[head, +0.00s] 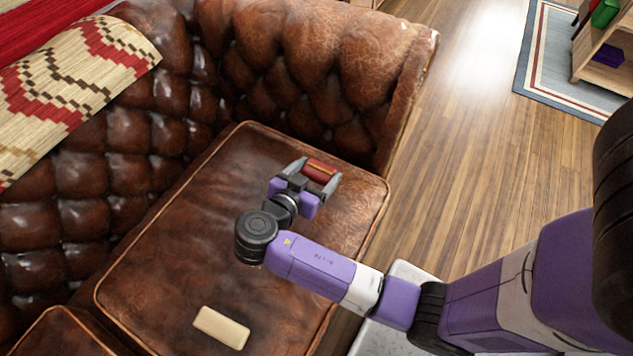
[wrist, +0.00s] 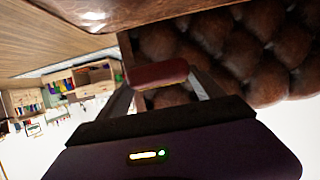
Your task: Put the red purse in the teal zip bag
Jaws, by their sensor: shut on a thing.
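The red purse (head: 319,171) is between the two fingers of my gripper (head: 314,174), which is shut on it over the far part of the brown leather seat. In the wrist view the purse (wrist: 158,74) shows as a dark red rounded shape between the fingertips (wrist: 163,84). I cannot tell whether the purse touches the seat. I cannot pick out a teal zip bag in either view.
A cream block (head: 221,327) lies on the near part of the seat cushion (head: 190,250). The tufted sofa back and arm (head: 330,60) rise behind. A patterned blanket (head: 80,85) drapes at left. Wooden floor (head: 480,130) is open at right, with a shelf (head: 600,60) beyond.

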